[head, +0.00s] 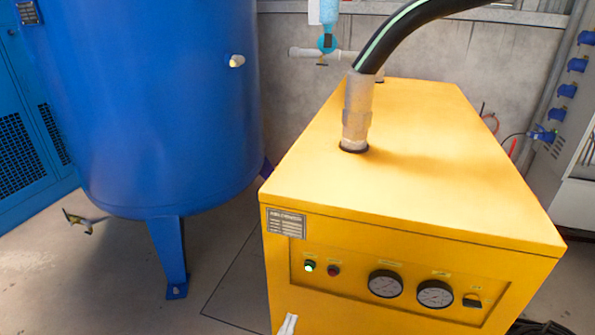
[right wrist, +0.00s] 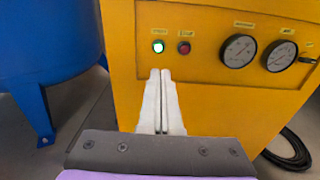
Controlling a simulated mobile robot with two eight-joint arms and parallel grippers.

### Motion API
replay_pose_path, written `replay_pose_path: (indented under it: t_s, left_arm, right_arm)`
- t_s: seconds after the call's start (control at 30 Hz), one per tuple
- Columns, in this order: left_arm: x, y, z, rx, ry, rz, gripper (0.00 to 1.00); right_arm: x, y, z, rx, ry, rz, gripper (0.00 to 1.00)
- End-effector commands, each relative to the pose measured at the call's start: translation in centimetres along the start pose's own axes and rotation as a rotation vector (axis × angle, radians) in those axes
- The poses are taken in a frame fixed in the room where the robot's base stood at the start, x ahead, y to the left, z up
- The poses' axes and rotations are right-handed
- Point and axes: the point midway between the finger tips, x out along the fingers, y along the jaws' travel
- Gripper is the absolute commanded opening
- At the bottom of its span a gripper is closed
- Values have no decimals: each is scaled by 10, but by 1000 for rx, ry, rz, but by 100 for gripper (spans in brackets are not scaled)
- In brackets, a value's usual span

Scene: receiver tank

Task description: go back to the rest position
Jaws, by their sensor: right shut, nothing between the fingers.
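My right gripper (right wrist: 160,74) is shut and empty. In the right wrist view its two pale fingers lie together in front of the yellow machine's front panel, below a lit green button (right wrist: 158,46) and a red button (right wrist: 184,47). In the head view only the fingertips of my right gripper (head: 288,318) show, at the bottom edge in front of the yellow machine (head: 420,160). The green button (head: 309,266) and red button (head: 333,270) sit just above and to the right of them. My left gripper is in neither view.
A large blue tank (head: 150,110) on legs stands left of the machine. A thick black hose (head: 415,25) rises from the machine's top. Two round gauges (head: 385,284) are on its front. A black cable (right wrist: 292,150) lies on the floor at right. Bare floor shows between tank and machine.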

Motion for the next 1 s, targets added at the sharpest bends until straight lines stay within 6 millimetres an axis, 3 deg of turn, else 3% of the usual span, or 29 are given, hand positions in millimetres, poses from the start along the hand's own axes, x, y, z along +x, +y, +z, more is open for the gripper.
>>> replay_pose_path:
  t_s: [0.13,0.27,0.4,0.5,0.67,0.9,0.93,1.0]
  left_arm:
    - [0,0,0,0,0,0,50]
    - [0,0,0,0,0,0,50]
    - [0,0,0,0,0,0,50]
    - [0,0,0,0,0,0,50]
    - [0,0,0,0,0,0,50]
    - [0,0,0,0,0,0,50]
    - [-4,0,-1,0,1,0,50]
    - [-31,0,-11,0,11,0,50]
  right_arm:
    - [20,-46,-18,188,142,-105,0]
    - [30,-117,-48,546,335,-316,0]
    - [11,-182,-78,1013,481,-619,0]
    - [-13,-213,-93,1357,525,-852,0]
    - [-51,-235,-104,1841,507,-1186,0]
    - [-89,-238,-102,2420,370,-1595,0]
    - [-92,-237,-97,2470,353,-1629,0]
    - [-92,-234,-68,2456,371,-1601,0]
